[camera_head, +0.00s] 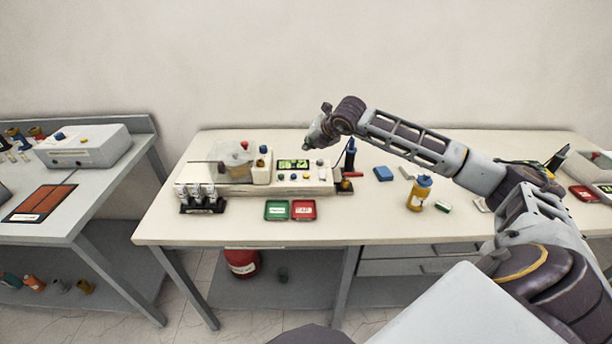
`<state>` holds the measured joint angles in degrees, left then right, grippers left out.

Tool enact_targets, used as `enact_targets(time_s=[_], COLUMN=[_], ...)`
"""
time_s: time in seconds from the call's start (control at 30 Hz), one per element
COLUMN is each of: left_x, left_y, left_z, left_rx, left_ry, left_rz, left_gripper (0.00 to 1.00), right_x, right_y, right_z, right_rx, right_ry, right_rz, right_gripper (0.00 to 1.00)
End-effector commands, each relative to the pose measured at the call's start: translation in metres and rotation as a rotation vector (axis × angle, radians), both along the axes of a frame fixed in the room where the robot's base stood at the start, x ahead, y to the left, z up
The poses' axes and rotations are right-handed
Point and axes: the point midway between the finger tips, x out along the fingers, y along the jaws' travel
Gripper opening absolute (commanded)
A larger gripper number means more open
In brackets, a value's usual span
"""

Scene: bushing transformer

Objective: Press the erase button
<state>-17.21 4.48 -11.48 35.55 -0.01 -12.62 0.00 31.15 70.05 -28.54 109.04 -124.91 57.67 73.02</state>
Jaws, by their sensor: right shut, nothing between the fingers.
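A white instrument (258,187) with a lit green display (293,164) sits on the table left of centre. Several small buttons (293,178) line its front panel below the display, with others to the right; their labels are too small to read, so I cannot tell which is the erase button. My right gripper (309,145) is shut and empty. It appears above the display's right end, pointing down and left, apart from the buttons. My right arm reaches in from the right. My left gripper is not in view.
Green (277,210) and red (304,209) trays lie in front of the instrument. Another bench (50,228) is at far left. The table's front middle is clear.

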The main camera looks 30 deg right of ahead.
Motion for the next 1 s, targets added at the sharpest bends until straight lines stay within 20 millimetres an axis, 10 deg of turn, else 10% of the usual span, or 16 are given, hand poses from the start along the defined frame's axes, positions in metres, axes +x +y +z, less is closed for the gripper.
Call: enact_targets(time_s=[1.0], left_x=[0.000], left_y=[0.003], left_z=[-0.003], left_rx=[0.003], left_ry=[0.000], left_rz=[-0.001], left_gripper=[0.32], right_x=[-0.001], right_y=[0.001], right_z=[-0.061], right_rx=[0.002], right_ry=[0.002], right_rz=[0.002], right_gripper=[0.00])
